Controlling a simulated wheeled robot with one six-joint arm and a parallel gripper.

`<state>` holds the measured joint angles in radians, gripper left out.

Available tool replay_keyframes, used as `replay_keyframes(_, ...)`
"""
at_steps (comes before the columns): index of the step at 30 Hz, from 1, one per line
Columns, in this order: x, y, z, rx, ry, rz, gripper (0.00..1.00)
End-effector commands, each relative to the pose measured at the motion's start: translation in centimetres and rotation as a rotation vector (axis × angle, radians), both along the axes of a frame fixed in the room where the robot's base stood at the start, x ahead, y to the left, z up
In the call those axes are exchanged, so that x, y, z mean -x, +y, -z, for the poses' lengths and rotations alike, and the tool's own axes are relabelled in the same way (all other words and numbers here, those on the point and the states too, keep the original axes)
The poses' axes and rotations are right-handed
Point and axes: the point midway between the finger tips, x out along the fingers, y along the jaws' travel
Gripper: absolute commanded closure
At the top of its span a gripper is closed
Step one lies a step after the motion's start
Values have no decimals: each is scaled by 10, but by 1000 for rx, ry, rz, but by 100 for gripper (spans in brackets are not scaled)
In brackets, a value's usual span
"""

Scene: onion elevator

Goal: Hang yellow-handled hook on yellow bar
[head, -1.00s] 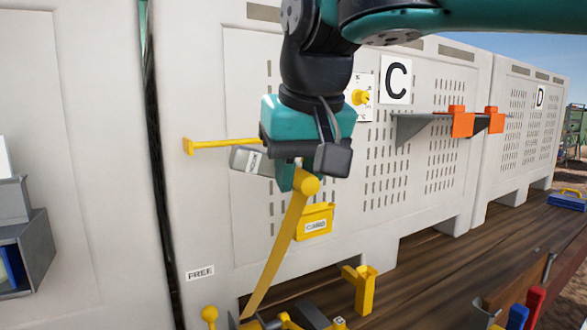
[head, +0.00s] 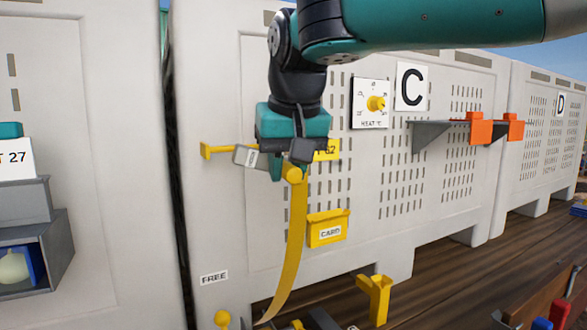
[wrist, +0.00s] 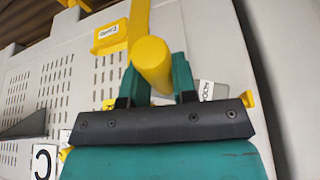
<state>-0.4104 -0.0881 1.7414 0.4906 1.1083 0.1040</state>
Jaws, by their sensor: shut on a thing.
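My gripper (head: 290,172) is shut on a yellow piece with a round knob. I take it for the yellow-handled hook (head: 292,235), which hangs down as a long, slightly curved yellow strip. In the wrist view the yellow knob (wrist: 152,62) sits between the teal fingers. The yellow bar (head: 225,151) is at the left, in front of the white panel, its right end hidden behind my gripper. I cannot tell whether hook and bar touch.
A grey tag (head: 245,157) with lettering is beside my gripper. A yellow CARD box (head: 328,232), a dial (head: 371,103) and a grey shelf (head: 437,134) with orange clips are on the white panel. A yellow holder (head: 376,296) stands below. Grey bins (head: 25,205) are at the left.

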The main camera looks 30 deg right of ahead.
Motion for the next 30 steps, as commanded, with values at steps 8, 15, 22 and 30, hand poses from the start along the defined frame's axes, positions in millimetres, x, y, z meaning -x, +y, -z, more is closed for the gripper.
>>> replay_keyframes(8,-25,0,-1,0,-4,2,100)
replay_keyframes(15,-46,1,-2,-1,-8,1,100)
replay_keyframes(22,-56,1,13,-2,-8,3,100)
replay_keyframes(30,-56,-1,33,-1,-6,9,100)
